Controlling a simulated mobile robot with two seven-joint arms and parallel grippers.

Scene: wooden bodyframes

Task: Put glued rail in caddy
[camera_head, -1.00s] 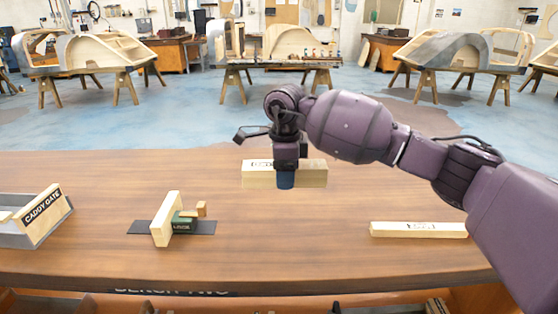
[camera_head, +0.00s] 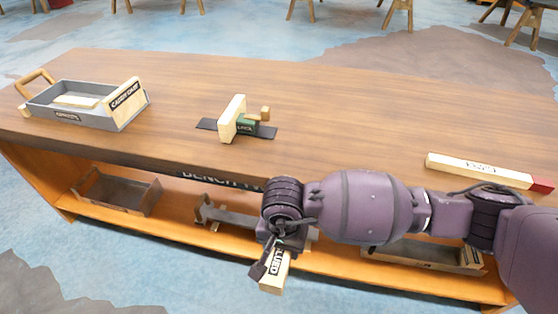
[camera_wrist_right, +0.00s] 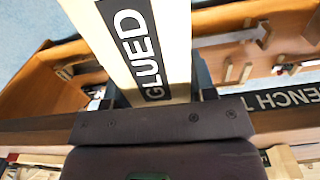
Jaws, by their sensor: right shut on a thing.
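My right gripper (camera_head: 276,254) is shut on the glued rail (camera_head: 273,278), a pale wooden bar with a black "GLUED" label. It holds the rail in front of the bench, where the rail overlaps the lower shelf in the head view. In the right wrist view the rail (camera_wrist_right: 122,35) sits between the fingers and runs up out of the picture. The grey caddy (camera_head: 68,117) stands at the left end of the bench top, with a wooden handle, a pale piece (camera_head: 75,101) inside and a "CADDY GATE" board (camera_head: 125,102) upright at its right end. My left gripper is out of view.
A pale rail (camera_head: 478,171) with a red end lies at the right. Trays (camera_head: 118,192) stand on the lower shelf. Bench top between caddy and lock is clear.

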